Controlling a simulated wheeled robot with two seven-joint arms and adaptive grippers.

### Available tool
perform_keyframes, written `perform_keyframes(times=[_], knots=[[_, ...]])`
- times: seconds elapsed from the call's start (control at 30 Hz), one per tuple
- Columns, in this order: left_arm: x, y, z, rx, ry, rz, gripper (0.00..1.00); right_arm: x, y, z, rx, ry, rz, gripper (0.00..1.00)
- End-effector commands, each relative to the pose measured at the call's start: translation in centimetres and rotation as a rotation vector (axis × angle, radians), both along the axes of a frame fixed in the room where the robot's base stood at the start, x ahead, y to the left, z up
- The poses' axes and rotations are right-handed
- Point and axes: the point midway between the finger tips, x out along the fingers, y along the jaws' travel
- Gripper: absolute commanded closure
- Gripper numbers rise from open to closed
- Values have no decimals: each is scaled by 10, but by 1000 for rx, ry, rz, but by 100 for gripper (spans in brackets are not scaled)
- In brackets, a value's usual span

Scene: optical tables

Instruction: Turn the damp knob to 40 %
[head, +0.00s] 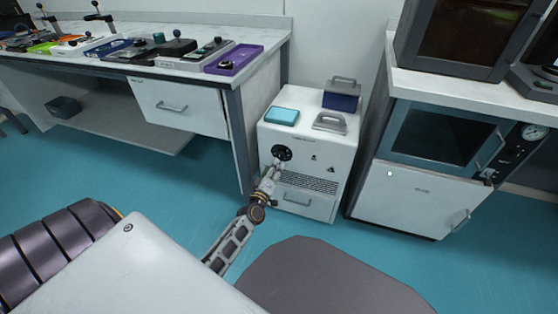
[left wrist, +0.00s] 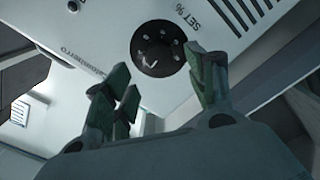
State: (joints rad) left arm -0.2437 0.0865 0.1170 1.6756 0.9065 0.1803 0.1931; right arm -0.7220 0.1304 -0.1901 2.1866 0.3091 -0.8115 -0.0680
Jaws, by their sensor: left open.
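A black round knob (head: 282,152) sits on the upper front of a white cabinet (head: 312,150) in the head view. It also shows in the left wrist view as a dark dial (left wrist: 158,48), with small light marks on its face and the lettering "SET %" beside it. My left gripper (head: 275,169) reaches up to the cabinet front, just below the knob. In the left wrist view my left gripper (left wrist: 165,85) is open, its green-padded fingers apart with the dial beyond and between them. Contact cannot be made out. The knob's setting is too small to read. My right gripper is not in view.
A teal box (head: 282,117), a grey-handled item (head: 330,122) and a dark blue box (head: 341,97) stand on the cabinet. A bench (head: 140,75) with several devices is at left. An oven (head: 440,135) is at right.

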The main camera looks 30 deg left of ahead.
Motion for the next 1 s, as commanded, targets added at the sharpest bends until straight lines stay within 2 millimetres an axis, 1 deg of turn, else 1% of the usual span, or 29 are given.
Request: perform_keyframes(times=[0.3, 0.7, 1.0], knots=[[27, 6, 0, -1, -2, 1, 44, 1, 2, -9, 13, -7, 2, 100], [58, 14, 0, 0, -2, 1, 44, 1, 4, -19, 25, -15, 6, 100], [68, 16, 0, 0, -1, -1, 44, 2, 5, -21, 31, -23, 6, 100]])
